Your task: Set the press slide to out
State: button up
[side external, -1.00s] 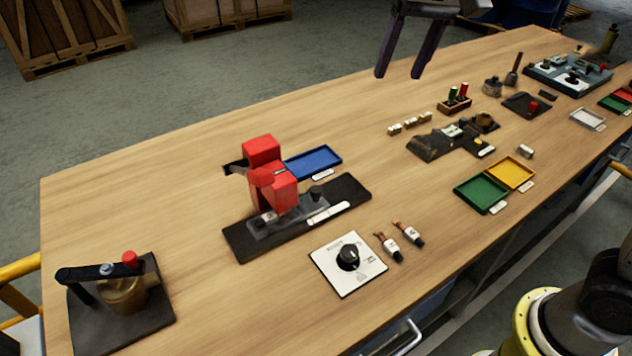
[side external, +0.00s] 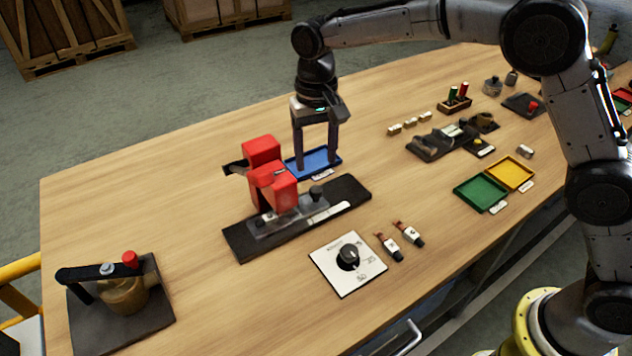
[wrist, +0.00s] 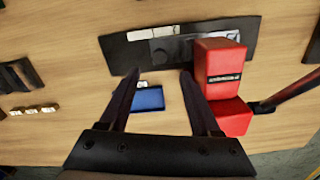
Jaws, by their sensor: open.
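The red press (side external: 266,175) stands on a dark base plate (side external: 352,190). A grey slide (side external: 275,227) runs low along the base, with a small dark knob (side external: 316,192) toward its right end and a white label strip (side external: 328,213) beside it. I cannot tell which position the slide is in. My gripper (side external: 317,163) is open and empty, pointing down above the blue tray, behind the knob and apart from the press. In the wrist view, my open fingers (wrist: 160,74) point toward the base plate (wrist: 120,52), with the red press (wrist: 220,75) to their right.
The blue tray (side external: 316,158) lies behind the press base. A white dial panel (side external: 348,265) and two small labelled plugs (side external: 398,242) lie in front. A lever fixture (side external: 120,295) stands at the left front. Green (side external: 481,193) and yellow (side external: 510,173) trays are at the right.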

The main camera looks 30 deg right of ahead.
aim_at(316, 188)
notch_tip(316, 188, down, 8)
jog(key=shift+r, duration=0.15)
dwell(0.3)
grip_shut()
jog(key=shift+r, duration=0.1)
dwell(1.2)
